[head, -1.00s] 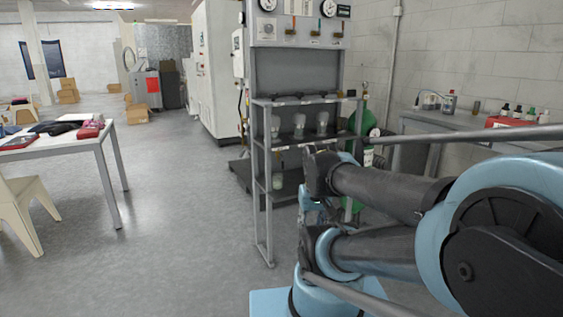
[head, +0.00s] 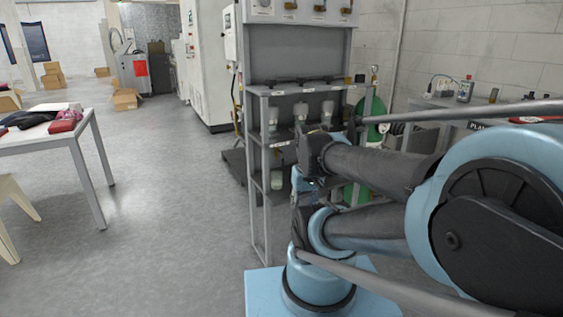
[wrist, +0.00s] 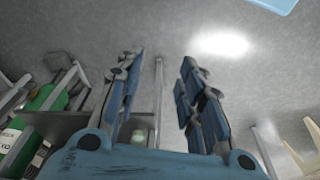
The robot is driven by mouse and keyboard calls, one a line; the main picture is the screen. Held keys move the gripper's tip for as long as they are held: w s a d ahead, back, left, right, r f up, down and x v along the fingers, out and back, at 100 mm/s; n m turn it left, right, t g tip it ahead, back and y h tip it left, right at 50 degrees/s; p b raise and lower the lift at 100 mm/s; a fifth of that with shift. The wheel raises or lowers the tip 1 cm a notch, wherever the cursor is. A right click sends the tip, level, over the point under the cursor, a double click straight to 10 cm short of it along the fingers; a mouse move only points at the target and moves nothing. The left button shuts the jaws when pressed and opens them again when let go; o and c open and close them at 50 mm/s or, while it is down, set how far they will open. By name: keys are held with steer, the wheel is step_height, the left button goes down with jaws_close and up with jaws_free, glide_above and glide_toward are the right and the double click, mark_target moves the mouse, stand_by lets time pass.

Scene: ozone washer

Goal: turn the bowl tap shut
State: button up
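A grey metal rack (head: 294,55) stands ahead of me, with several small brass taps (head: 320,6) on its panel at the top edge of the head view. Clear glass bowls (head: 327,112) hang on its shelf level, and another pale bowl (head: 276,180) is lower down. I cannot tell which tap is the bowl tap, nor whether it is open. In the wrist view my gripper (wrist: 162,62) has its two blue-grey fingers spread apart with nothing between them. It is mostly hidden behind my arm in the head view and touches no tap that I can see.
A green gas cylinder (head: 372,122) stands at the rack's right. A bench (head: 425,103) with bottles runs along the right wall. A white table (head: 52,143) with items and a chair (head: 14,212) are at left. The floor (head: 165,190) between table and rack is clear.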

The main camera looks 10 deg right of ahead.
step_height(320, 180, up, 12)
steer(key=n+y, duration=0.3)
steer(key=n, duration=0.7)
glide_above(283, 160)
steer(key=s+d, duration=0.3)
steer(key=d, duration=0.2)
steer(key=shift+t, duration=0.4)
steer(key=x, duration=1.7)
steer(key=shift+s+a, duration=0.15)
steer(key=shift+a, duration=0.2)
jaws_close()
